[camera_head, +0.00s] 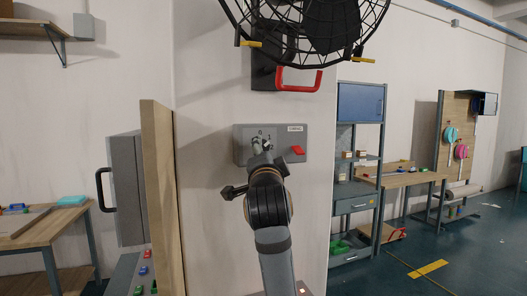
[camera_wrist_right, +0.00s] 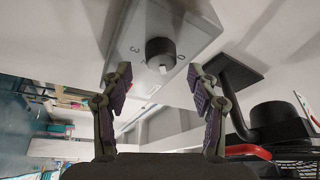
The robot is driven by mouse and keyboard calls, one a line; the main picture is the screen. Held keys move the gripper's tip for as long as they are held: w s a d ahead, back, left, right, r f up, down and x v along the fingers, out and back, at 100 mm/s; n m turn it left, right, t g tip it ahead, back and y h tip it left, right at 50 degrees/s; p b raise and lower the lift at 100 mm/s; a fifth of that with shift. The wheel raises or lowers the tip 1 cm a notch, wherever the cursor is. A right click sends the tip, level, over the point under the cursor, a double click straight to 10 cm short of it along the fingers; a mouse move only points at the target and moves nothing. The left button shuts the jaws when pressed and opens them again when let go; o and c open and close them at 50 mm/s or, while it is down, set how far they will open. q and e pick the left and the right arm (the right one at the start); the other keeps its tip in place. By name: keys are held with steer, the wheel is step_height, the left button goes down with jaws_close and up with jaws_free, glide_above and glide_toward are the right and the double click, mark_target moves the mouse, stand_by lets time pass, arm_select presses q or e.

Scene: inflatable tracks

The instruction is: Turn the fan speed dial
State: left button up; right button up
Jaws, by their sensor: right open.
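The fan speed dial (camera_wrist_right: 161,52) is a round black knob with a white mark. It sits on a grey control panel (camera_wrist_right: 132,28) with numbers around it. In the head view the panel (camera_head: 243,153) is on the white wall, and my gripper hides most of the dial. My right gripper (camera_head: 262,143) is in front of the panel. In the wrist view its fingers (camera_wrist_right: 160,82) are open and spread on either side below the dial, apart from it, with nothing between them. My left gripper is not in view.
A caged black fan (camera_head: 325,25) hangs above the panel, with a red handle (camera_head: 300,88) below it. A red switch (camera_head: 298,150) is at the panel's right. A wooden board (camera_head: 158,200) stands to the left. Shelving (camera_head: 358,150) stands to the right.

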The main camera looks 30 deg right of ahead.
steer(key=v, duration=0.4)
steer(key=shift+s+a, duration=0.1)
steer(key=shift+s, duration=0.15)
